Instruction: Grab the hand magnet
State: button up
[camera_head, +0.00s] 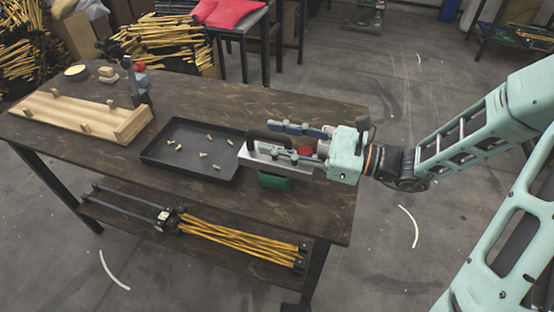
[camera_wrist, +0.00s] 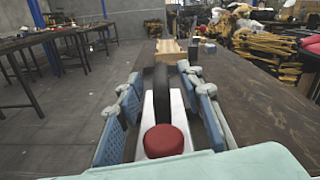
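The hand magnet (camera_head: 258,160) is a flat silver body with a black handle and a red knob. It is near the right end of the table, just right of the black tray. In the wrist view the magnet (camera_wrist: 149,120) lies lengthwise between my fingers, red knob nearest the camera. My gripper (camera_head: 268,137) is at the magnet, with one blue-padded finger on each side. In the wrist view my gripper (camera_wrist: 160,76) has its fingers spread apart, and they look clear of the magnet's sides. The magnet's underside is hidden.
A black tray (camera_head: 150,155) with several small brass pieces is left of the magnet. A green object (camera_head: 274,182) is just below the magnet in the picture. A wooden fixture (camera_head: 75,112) is at the table's left. The table (camera_head: 325,220) has bare room at its right end.

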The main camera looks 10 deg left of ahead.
grip_shut()
dwell(0.6)
